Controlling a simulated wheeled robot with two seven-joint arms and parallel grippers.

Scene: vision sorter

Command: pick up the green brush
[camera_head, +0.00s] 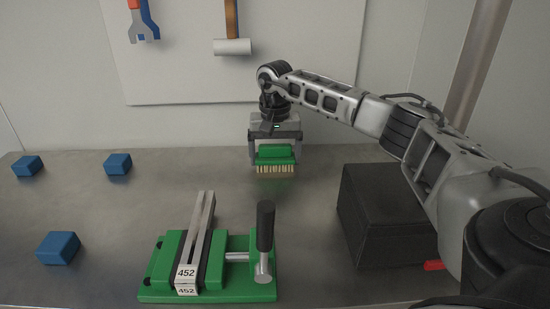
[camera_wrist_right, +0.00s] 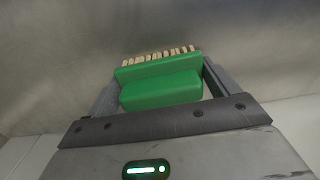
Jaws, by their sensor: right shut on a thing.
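The green brush (camera_head: 275,153) has a green back and pale bristles that point down in the head view. My right gripper (camera_head: 274,150) is shut on its green back. The brush appears held above the metal table, near the back edge. In the right wrist view the green brush (camera_wrist_right: 160,85) sits between the two grey fingers of my right gripper (camera_wrist_right: 160,90), with its bristles facing away from the palm. My left gripper is not in view.
A green vise (camera_head: 210,275) with a grey bar and black handle stands at the front. Three blue blocks, one of them (camera_head: 58,248), lie at the left. A black box (camera_head: 385,215) stands at the right, beside a small red piece (camera_head: 433,265). Tools hang on the back board (camera_head: 190,80).

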